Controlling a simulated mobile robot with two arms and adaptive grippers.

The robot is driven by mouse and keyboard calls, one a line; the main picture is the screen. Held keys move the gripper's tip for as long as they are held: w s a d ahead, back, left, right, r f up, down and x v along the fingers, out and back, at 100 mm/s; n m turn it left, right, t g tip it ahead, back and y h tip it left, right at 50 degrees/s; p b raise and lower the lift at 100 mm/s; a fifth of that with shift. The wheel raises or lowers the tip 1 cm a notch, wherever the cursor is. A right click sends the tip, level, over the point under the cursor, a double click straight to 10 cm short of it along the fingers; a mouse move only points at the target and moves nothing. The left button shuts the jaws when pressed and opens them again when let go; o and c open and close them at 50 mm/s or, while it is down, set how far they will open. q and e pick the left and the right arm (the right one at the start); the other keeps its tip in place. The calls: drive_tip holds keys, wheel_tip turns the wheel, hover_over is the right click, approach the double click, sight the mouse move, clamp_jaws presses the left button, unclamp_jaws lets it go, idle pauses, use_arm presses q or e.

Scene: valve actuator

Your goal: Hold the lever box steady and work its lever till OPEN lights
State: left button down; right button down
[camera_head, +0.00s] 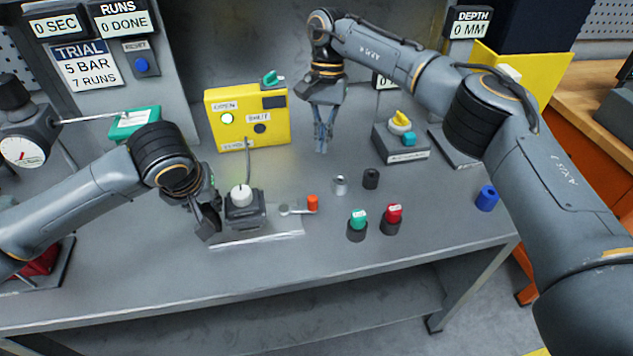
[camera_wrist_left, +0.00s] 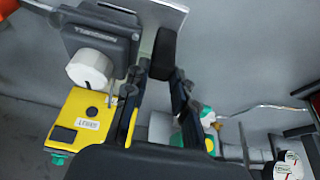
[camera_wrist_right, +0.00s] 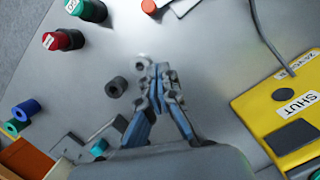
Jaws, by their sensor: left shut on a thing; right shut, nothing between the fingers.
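The dark lever box (camera_head: 245,212) with a white round knob sits on a pale base plate on the bench; it also shows in the left wrist view (camera_wrist_left: 103,45). A lever with an orange-red grip (camera_head: 312,203) points right from it. My left gripper (camera_head: 210,222) is at the box's left side, shut on the lever box; the exact contact is partly hidden. The yellow indicator box (camera_head: 275,140) stands behind, its OPEN lamp (camera_head: 227,118) lit pale green and its SHUT lamp (camera_head: 260,128) dark. My right gripper (camera_head: 322,145) is shut and empty, above the bench right of the yellow box.
Green (camera_head: 358,222) and red (camera_head: 393,217) buttons stand at the front right. Grey (camera_head: 340,184) and black (camera_head: 370,178) cylinders lie near the lever grip. A selector box (camera_head: 402,143) and blue ring (camera_head: 487,198) are further right. A thin cable links the lever box and yellow box.

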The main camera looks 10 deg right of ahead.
drive_tip(key=x, duration=0.7)
drive_tip(key=shift+s+f, duration=0.1)
drive_tip(key=shift+f, duration=0.3)
drive_tip(key=shift+s+a, duration=0.3)
drive_tip(key=shift+s, duration=0.3)
drive_tip(key=shift+s+a, duration=0.25)
drive_tip(key=shift+s, duration=0.35)
drive_tip(key=shift+s+a, duration=0.3)
drive_tip(key=shift+s, duration=0.3)
